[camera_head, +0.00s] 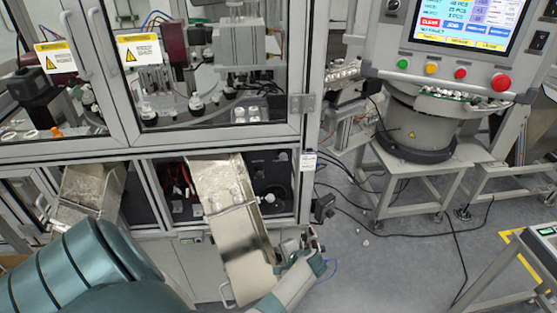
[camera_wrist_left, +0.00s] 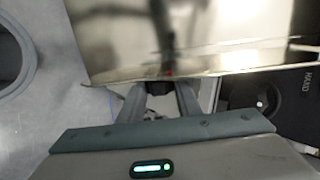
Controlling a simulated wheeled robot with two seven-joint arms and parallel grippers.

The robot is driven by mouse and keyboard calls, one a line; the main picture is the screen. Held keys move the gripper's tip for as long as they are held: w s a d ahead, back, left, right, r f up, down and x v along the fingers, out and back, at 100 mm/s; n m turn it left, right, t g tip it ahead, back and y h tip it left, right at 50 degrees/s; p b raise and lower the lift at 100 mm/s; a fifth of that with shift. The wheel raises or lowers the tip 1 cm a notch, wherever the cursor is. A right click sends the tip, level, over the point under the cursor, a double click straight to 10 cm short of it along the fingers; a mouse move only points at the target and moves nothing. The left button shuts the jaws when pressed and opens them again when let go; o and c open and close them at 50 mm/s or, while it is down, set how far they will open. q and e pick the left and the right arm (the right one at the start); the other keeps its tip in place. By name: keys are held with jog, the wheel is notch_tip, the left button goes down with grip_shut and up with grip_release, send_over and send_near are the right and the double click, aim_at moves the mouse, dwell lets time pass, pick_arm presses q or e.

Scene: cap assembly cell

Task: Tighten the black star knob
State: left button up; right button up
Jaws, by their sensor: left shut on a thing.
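The black star knob (camera_wrist_left: 154,87) shows as a small dark piece between the fingertips of my left gripper (camera_wrist_left: 157,98) in the left wrist view, at the lower edge of the metal chute (camera_wrist_left: 110,40). The fingers are shut on it and cover much of it, so its star shape is not clear. In the head view my left gripper (camera_head: 312,243) is beside the lower right edge of the sloping chute (camera_head: 245,250); the knob cannot be made out there. My right gripper is in neither view.
The machine cabinet (camera_head: 302,130) stands behind the chute. A second chute (camera_head: 90,190) is at the left. A bowl feeder (camera_head: 415,125) stands at the right under a control panel (camera_head: 465,25). Cables lie on the grey floor (camera_head: 400,260), which is otherwise mostly open.

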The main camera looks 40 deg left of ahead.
pick_arm(q)
jog(key=shift+a+r+h, duration=0.1)
jog(key=shift+r+h, duration=0.2)
jog(key=shift+h, duration=0.1)
jog(key=shift+f+g+h+p, duration=0.15)
jog(key=shift+g+h+p, duration=0.3)
jog(key=shift+h, duration=0.45)
jog(key=g+h, duration=0.1)
jog(key=h, duration=0.2)
jog(key=shift+f, duration=0.1)
jog(key=shift+g+h, duration=0.35)
jog(key=shift+h, duration=0.95)
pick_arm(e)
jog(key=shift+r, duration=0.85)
pick_arm(q)
jog(key=o, duration=1.1)
jog(key=shift+c, duration=0.2)
